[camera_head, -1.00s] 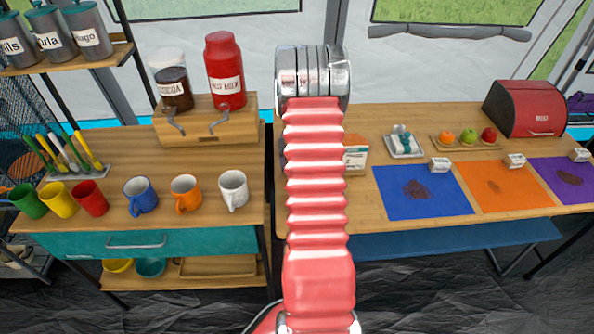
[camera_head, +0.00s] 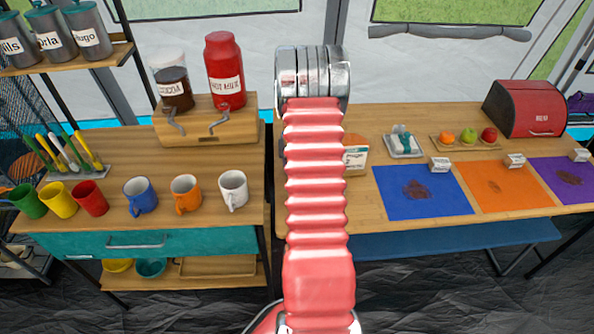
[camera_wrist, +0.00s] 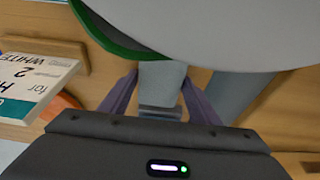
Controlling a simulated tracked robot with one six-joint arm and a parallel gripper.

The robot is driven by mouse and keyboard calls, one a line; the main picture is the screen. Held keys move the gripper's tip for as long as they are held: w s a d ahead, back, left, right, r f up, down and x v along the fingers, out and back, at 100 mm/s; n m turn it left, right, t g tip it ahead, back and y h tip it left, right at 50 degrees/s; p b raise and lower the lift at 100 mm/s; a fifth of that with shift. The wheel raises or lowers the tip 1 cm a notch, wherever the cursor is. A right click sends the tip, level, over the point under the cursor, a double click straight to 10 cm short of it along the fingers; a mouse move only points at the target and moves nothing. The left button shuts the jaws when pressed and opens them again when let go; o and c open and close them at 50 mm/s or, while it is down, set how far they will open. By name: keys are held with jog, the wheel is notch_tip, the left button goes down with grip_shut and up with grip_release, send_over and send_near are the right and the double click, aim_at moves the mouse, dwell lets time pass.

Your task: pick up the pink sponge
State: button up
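I cannot make out a pink sponge in either view; my red arm hides part of the right-hand table in the head view. My gripper (camera_wrist: 160,80) shows in the wrist view with its two purplish-grey fingers apart. A grey strip lies between the fingers, and I cannot tell what it is or whether they touch it. Above the fingertips is a large pale grey rounded thing (camera_wrist: 240,30) with a green edge beside it. The gripper itself is hidden behind my arm in the head view.
A lettered card box (camera_wrist: 38,82) lies left of my gripper, also seen in the head view (camera_head: 356,156). An orange thing (camera_wrist: 60,106) is partly hidden by it. A blue mat (camera_head: 425,205), an orange mat (camera_head: 520,200) and a fruit tray (camera_head: 438,143) are right.

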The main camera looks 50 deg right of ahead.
jog(key=c, duration=0.7)
jog(key=shift+r, duration=0.1)
notch_tip(320, 180, up, 10)
jog(key=shift+r, duration=0.1)
dwell(0.6)
jog(key=o, duration=0.5)
jog(key=c, duration=0.4)
jog(key=shift+o, duration=0.2)
